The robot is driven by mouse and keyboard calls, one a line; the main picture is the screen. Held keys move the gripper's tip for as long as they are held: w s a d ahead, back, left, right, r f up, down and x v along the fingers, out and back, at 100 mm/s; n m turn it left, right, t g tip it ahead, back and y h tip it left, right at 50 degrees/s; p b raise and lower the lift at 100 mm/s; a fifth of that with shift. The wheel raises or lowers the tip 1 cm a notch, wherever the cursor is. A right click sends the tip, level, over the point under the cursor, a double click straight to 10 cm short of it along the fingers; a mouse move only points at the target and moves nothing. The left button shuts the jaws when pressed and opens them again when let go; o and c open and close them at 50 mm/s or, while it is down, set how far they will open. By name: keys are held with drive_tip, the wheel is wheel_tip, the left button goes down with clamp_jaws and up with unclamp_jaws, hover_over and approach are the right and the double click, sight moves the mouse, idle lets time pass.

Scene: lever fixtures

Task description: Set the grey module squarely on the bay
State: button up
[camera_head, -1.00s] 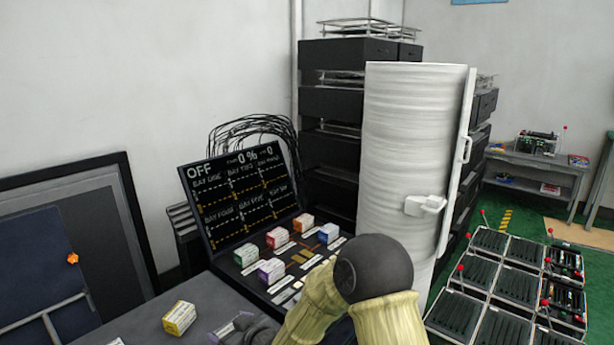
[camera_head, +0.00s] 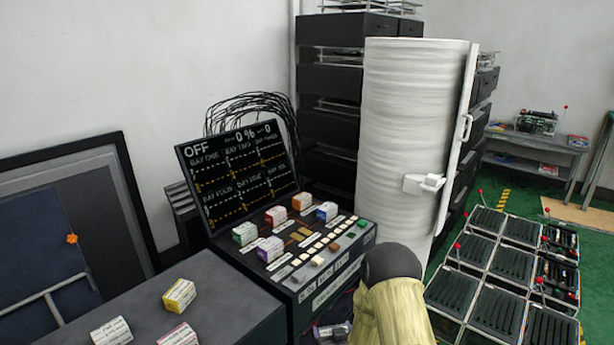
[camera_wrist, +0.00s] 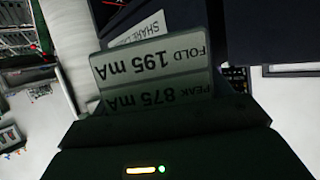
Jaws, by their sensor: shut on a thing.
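My gripper (camera_head: 335,330) is low in the head view, in front of the console and below its top. In the wrist view it is shut on the grey module (camera_wrist: 155,72), whose label reads "FOLD 195 mA, PEAK 875 mA" upside down. In the head view the module is small and partly cut off, so its tilt is unclear. The sloping console (camera_head: 305,277) has a bare bay with gold pads (camera_head: 298,236), between a purple-marked module (camera_head: 270,249) and a blue one (camera_head: 327,211). The held module is apart from this bay.
Green, red and orange modules (camera_head: 245,233) fill the console's back row. Buttons (camera_head: 335,247) line its front. The screen (camera_head: 240,175) reads OFF, 0 %. Yellow, white and magenta modules (camera_head: 179,294) lie on the grey table (camera_head: 225,285). A white cylinder (camera_head: 412,120) stands close behind on the right.

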drive_tip(key=s+d+f+m+h, duration=0.2)
drive_tip(key=d+f, duration=0.2)
drive_tip(key=d, duration=0.4)
drive_tip(key=s+r+p, duration=0.2)
drive_tip(key=r+p, duration=1.1)
drive_tip(key=r, duration=0.1)
drive_tip(key=s+r+p, duration=0.2)
drive_tip(key=r+p, duration=1.1)
drive_tip(key=r, duration=0.2)
drive_tip(key=shift+s+r+p, duration=0.2)
drive_tip(key=shift+s+p, duration=0.1)
drive_tip(key=shift+p, duration=0.1)
drive_tip(key=shift+a, duration=0.1)
drive_tip(key=s+f, duration=0.4)
drive_tip(key=f, duration=0.1)
drive_tip(key=shift+s+f, duration=0.2)
drive_tip(key=shift+f, duration=0.05)
